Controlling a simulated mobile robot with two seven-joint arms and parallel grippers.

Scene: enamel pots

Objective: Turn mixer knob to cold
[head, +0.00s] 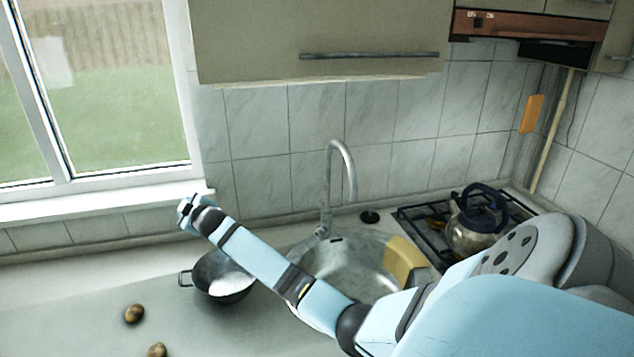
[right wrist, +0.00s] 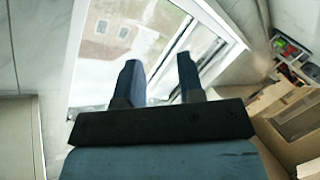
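The mixer tap (head: 328,190) is a tall curved metal spout behind the round steel sink (head: 340,262). Its knob is too small to make out clearly near the spout's base, so I cannot tell its setting. My right arm crosses the head view from the lower right, passing in front of the sink. My right gripper (head: 190,207) is up to the left of the tap, near the window sill, and apart from the tap. In the right wrist view its two fingers (right wrist: 157,65) are spread with nothing between them. My left gripper is not in view.
A dark pot (head: 222,290) stands left of the sink, below my right forearm. Two potatoes, including one nearer the pot (head: 134,314), lie on the counter (head: 60,320). A kettle (head: 475,228) stands on the hob at right. A yellow object (head: 402,262) is at the sink's right edge.

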